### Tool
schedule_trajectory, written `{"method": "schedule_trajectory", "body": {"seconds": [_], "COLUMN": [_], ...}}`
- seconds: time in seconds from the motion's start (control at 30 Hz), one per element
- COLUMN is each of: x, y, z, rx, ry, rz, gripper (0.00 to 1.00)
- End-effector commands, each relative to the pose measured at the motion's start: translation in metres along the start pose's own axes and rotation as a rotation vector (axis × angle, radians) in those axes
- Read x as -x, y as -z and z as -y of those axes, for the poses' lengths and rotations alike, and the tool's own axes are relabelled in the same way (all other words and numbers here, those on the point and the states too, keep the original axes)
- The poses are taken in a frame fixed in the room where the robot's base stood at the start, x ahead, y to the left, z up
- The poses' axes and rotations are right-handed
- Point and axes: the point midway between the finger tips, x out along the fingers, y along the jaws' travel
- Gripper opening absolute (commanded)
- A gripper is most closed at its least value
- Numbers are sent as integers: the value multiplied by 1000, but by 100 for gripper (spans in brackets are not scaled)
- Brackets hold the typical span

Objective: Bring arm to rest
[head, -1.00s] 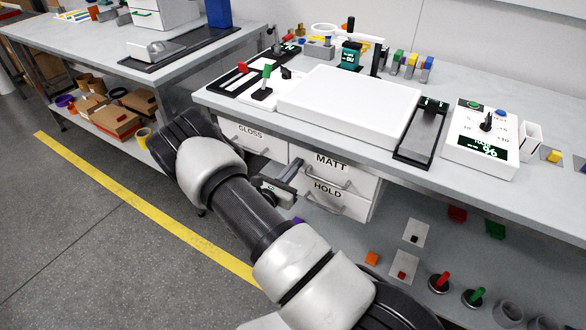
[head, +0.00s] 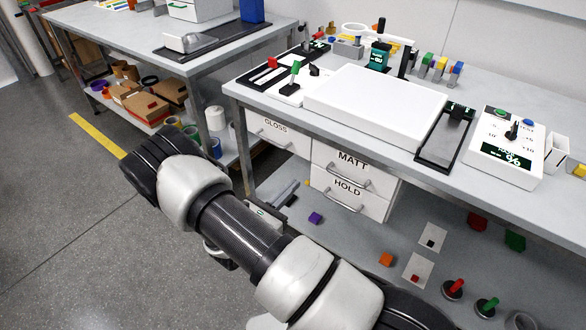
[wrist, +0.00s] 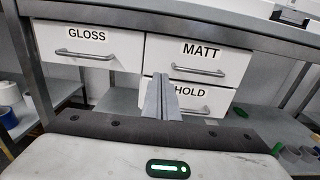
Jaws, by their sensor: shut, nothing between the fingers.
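My arm is folded low in front of the bench in the head view. My gripper (head: 284,193) shows partly behind my forearm, in front of the drawers and apart from them. In the wrist view my gripper's fingers (wrist: 161,98) are together with nothing between them. They point toward the drawers marked GLOSS (wrist: 88,46), MATT (wrist: 197,60) and HOLD (wrist: 203,97). All three drawers look closed.
The bench (head: 262,112) carries a white light panel (head: 376,103), a control box (head: 507,148) and small coloured parts. Loose blocks and samples lie on the lower shelf. A second table (head: 135,55) stands at left. Open floor lies left of my arm.

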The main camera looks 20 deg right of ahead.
Motion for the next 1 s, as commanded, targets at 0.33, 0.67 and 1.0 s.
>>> {"method": "schedule_trajectory", "body": {"seconds": [0.33, 0.67, 1.0], "x": [-3, -5, 56], "y": [-22, -135, -213], "z": [9, 94, 165], "rx": [-62, -523, -1114], "ry": [79, 601, 1043], "rz": [-22, -225, -516], "gripper": [0, 0, 0]}}
